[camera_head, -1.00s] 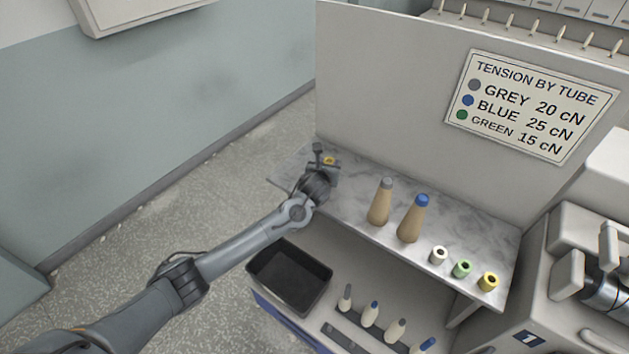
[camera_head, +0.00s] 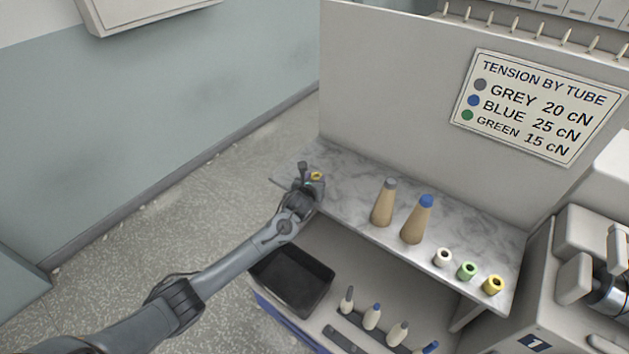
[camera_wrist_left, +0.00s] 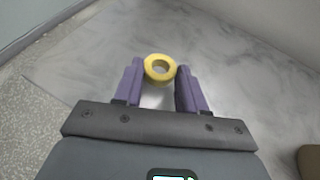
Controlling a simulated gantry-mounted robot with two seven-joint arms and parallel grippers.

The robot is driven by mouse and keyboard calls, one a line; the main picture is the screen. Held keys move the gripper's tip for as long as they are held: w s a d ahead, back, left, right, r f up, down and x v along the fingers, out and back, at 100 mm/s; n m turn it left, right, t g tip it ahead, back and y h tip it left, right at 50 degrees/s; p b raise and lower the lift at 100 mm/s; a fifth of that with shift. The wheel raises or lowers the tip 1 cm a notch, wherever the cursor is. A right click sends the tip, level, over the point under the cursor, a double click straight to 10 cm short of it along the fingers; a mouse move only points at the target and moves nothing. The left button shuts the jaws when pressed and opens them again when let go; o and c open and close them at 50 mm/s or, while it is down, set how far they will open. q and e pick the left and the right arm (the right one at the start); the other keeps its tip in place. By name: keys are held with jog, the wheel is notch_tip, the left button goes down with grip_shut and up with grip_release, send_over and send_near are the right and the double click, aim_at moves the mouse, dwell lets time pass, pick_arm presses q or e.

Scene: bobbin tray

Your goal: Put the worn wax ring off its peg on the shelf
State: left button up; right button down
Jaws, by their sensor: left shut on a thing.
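A yellow ring (camera_head: 316,176), which I take for the worn wax ring, is at my left gripper over the left end of the marbled shelf (camera_head: 345,185). In the left wrist view the ring (camera_wrist_left: 151,75) sits at the tips of the two purple fingers, hole facing up. My left gripper (camera_wrist_left: 160,82) is shut on it. I cannot tell whether the ring touches the shelf surface below. The peg is not clearly seen. My right gripper is not in view.
On the shelf stand a grey-tipped cone (camera_head: 383,204), a blue-tipped cone (camera_head: 416,222), and small white (camera_head: 443,258), green (camera_head: 466,271) and yellow (camera_head: 492,285) spools. A black bin (camera_head: 292,280) sits below. A tall panel backs the shelf. The shelf's left end is otherwise clear.

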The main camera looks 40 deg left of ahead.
pick_arm(q)
jog(key=shift+a, duration=0.1)
jog(key=shift+f, duration=0.5)
jog(key=o, duration=1)
